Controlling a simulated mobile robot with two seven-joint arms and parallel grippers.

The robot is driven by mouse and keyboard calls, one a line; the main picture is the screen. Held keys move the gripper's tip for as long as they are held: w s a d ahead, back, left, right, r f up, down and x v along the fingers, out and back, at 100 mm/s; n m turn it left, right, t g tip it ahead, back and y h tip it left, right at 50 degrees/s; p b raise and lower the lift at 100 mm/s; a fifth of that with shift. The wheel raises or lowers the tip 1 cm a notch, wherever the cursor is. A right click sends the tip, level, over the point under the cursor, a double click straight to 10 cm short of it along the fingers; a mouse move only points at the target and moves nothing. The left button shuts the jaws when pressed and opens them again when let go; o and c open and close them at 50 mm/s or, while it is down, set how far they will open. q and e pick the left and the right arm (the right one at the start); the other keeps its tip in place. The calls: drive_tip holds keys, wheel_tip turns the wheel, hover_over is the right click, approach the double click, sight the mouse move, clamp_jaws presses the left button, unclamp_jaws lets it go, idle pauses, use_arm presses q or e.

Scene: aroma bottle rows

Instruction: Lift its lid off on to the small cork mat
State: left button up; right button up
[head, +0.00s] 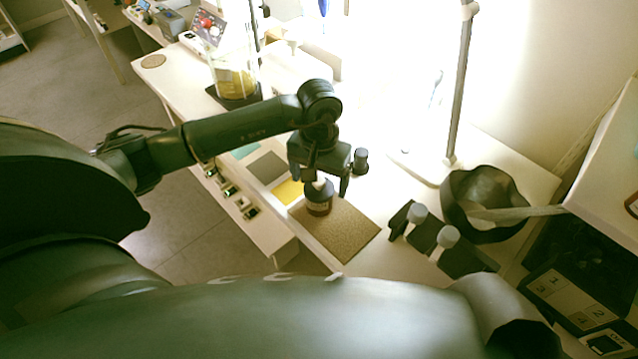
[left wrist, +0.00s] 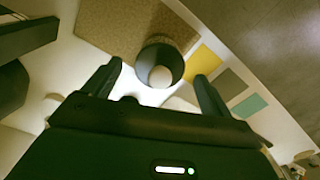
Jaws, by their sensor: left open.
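A dark brown bottle (head: 319,203) stands upright at the far left corner of a square cork mat (head: 345,238). Its pale round lid (left wrist: 160,77) is on it in the left wrist view. My left gripper (head: 328,184) is open just above the bottle, with its fingers on either side of the lid in the left wrist view; I cannot tell whether they touch it. A small round cork mat (head: 153,61) lies at the far left end of the table.
Yellow (head: 288,191), grey (head: 267,167) and teal squares lie beside the cork mat. Dark holders with pale-capped bottles (head: 447,237) and a dark bowl (head: 486,200) stand to the right. A glass vessel (head: 235,75) and a lamp stand (head: 462,90) rise behind.

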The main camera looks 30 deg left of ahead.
use_arm(q)
drive_tip(key=shift+f, duration=0.35)
drive_tip(key=shift+c, duration=0.3)
drive_tip(key=c, duration=1)
wheel_tip(320, 180, up, 9)
drive_tip(key=shift+s+d+r+b, duration=0.1)
drive_tip(key=shift+b, duration=0.4)
drive_tip(key=shift+m, duration=0.4)
drive_tip(key=s, duration=0.1)
drive_tip(key=s+d+r, duration=0.1)
drive_tip(key=s, duration=0.1)
drive_tip(key=s+d+r, duration=0.1)
drive_tip(key=shift+s+r, duration=0.15)
drive_tip(key=shift+s, duration=0.15)
